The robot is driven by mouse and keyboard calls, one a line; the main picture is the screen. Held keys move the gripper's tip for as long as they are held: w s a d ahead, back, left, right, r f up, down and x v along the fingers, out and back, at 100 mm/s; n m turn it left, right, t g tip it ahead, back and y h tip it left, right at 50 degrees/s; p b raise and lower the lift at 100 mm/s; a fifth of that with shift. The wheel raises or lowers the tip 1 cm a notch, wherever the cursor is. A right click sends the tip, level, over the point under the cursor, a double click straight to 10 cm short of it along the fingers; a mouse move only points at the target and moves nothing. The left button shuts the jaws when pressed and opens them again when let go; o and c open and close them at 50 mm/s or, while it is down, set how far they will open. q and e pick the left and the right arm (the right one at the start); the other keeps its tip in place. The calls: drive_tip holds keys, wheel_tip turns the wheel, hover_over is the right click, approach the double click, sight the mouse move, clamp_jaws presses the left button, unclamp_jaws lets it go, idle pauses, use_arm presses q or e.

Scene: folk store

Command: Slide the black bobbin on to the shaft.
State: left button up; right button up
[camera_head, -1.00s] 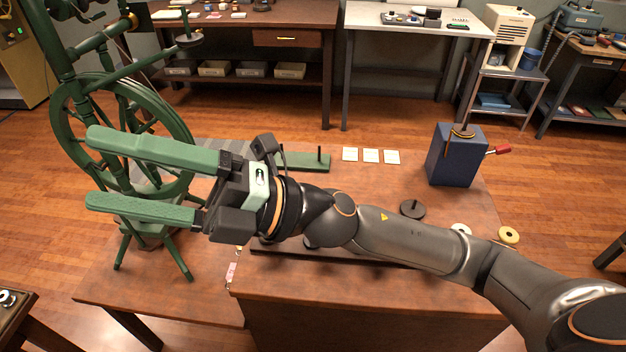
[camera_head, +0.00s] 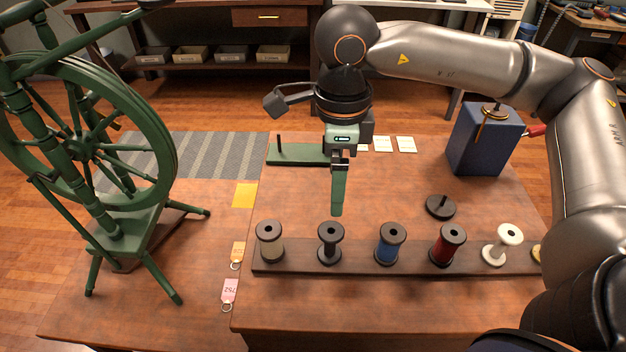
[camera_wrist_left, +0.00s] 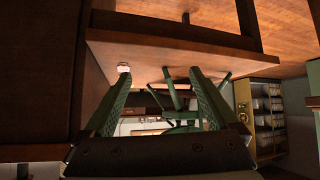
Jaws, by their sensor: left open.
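The black bobbin (camera_head: 330,243) stands upright on the dark wooden rack (camera_head: 300,262), second from the left. My right gripper (camera_head: 337,212) points down above and behind it, apart from it. Its fingers line up edge-on, so their gap is hidden. A green board (camera_head: 300,157) at the back carries an upright thin shaft (camera_head: 280,145); my right arm hides its right part. In the left wrist view, my left gripper (camera_wrist_left: 160,72) is open and empty, beside a wooden table.
Other bobbins stand on the rack: grey-brown (camera_head: 270,240), blue (camera_head: 390,243), red (camera_head: 447,245) and white (camera_head: 502,245). A black disc (camera_head: 440,207) lies behind them. A green spinning wheel (camera_head: 85,150) stands at the left.

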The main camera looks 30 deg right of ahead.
sight(332, 226)
wheel_tip(332, 226, down, 11)
drive_tip(key=b, duration=0.7)
drive_tip(key=shift+w+r, duration=0.15)
drive_tip(key=shift+r, duration=0.05)
drive_tip(key=shift+f+b, duration=0.7)
drive_tip(key=shift+b, duration=0.05)
use_arm(q)
wheel_tip(332, 226, down, 7)
drive_tip(key=d, duration=0.2)
drive_tip(key=shift+d+m+h, duration=0.3)
drive_tip(key=shift+s+r, duration=0.1)
use_arm(e)
drive_tip(key=shift+c, duration=0.2)
drive_tip(key=c, duration=0.8)
